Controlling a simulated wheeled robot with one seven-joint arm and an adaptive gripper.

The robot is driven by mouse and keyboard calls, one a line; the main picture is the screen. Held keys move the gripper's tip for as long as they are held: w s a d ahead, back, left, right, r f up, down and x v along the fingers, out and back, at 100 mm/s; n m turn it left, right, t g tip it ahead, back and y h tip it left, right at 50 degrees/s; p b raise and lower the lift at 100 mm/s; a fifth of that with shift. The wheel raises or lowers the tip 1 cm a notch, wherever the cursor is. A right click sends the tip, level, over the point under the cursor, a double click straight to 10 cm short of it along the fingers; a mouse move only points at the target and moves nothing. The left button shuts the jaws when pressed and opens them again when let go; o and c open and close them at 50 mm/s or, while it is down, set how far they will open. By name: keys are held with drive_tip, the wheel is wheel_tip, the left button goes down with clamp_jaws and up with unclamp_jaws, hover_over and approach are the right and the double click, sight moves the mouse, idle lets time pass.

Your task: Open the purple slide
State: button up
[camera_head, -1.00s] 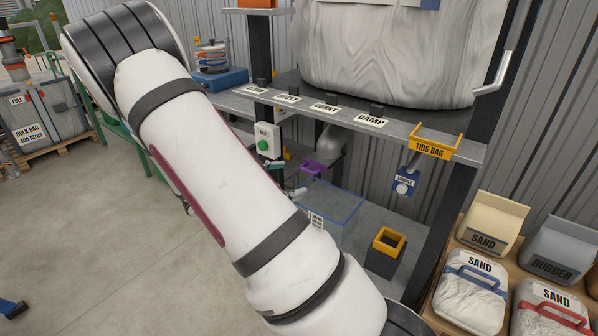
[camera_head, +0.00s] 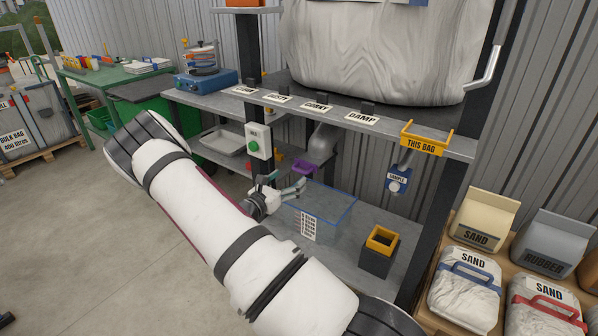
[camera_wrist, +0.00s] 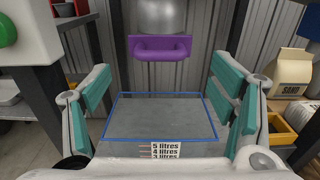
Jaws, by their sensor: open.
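The purple slide (camera_wrist: 160,48) shows in the wrist view as a plate with a looped handle, below the grey spout (camera_wrist: 162,16). In the head view the purple slide (camera_head: 303,168) is small, beside the spout's lower end. My gripper (camera_wrist: 157,105) is open and empty, its teal-padded fingers apart on either side of the view. The slide lies ahead, between and beyond the fingers, not touched. In the head view my gripper (camera_head: 285,188) is left of and slightly below the slide, over the clear measuring box.
The clear blue-rimmed box (camera_wrist: 160,130) marked in litres stands below the spout. A control box with a green button (camera_head: 258,141) hangs at left on the post. A black-and-yellow container (camera_head: 380,250) stands right of the box. A shelf edge (camera_head: 330,112) runs above.

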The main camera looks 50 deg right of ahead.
sight(299, 171)
drive_tip(key=d, duration=0.6)
drive_tip(key=shift+w+d, duration=0.25)
drive_tip(key=c, duration=1.7)
drive_tip(key=shift+s+a+p, duration=0.15)
drive_tip(key=shift+a+p, duration=0.35)
drive_tip(key=shift+a, duration=0.85)
drive_tip(key=shift+s+a+p, duration=0.1)
drive_tip(key=shift+a+p, duration=0.35)
drive_tip(key=shift+a, duration=0.85)
drive_tip(key=shift+c, duration=0.2)
drive_tip(key=o, duration=1.7)
drive_tip(key=shift+o, duration=0.2)
drive_tip(key=a, duration=1.2)
drive_tip(key=shift+s, duration=0.45)
